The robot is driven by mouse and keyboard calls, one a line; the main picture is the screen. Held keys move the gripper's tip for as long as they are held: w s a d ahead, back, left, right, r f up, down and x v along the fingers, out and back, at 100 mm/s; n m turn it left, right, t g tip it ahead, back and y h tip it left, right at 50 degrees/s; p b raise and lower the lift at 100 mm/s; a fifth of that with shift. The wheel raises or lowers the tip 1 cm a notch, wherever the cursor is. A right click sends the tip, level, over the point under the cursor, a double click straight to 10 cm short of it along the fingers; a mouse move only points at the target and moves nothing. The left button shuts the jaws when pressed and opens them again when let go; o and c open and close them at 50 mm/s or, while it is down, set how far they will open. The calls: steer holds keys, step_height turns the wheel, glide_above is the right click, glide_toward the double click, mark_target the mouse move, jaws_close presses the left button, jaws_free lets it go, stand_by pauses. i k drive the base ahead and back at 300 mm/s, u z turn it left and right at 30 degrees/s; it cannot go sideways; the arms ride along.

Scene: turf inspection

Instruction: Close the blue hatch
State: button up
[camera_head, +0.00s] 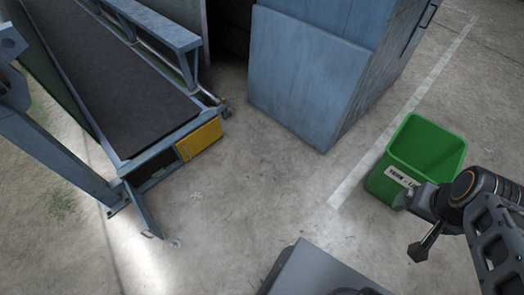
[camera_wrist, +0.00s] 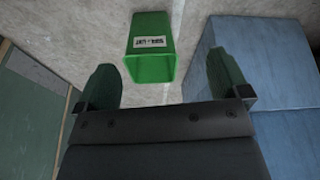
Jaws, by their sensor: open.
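A large blue-grey metal housing (camera_head: 310,75) stands at the top centre of the head view, with a dark gap along its left side. Its blue panels also fill the right of the wrist view (camera_wrist: 285,125). I cannot tell which panel is the blue hatch, or how far it is open. My gripper (camera_wrist: 165,85) is open and empty, its two dark green fingers apart in the wrist view. In the head view my arm comes in from the right edge, with its end close to the green bin. My gripper is apart from the blue housing.
A green bin (camera_head: 425,150) with a white label stands right of the housing; it also shows between my fingers in the wrist view (camera_wrist: 152,45). A belt conveyor (camera_head: 105,70) with a yellow end plate (camera_head: 200,138) stands at left. Concrete floor between is clear.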

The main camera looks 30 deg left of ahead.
mark_target(148, 221)
steer(key=z, duration=0.55)
steer(key=k, duration=1.6)
steer(key=u, duration=2.8)
steer(key=i, duration=1)
steer(key=u, duration=1.6)
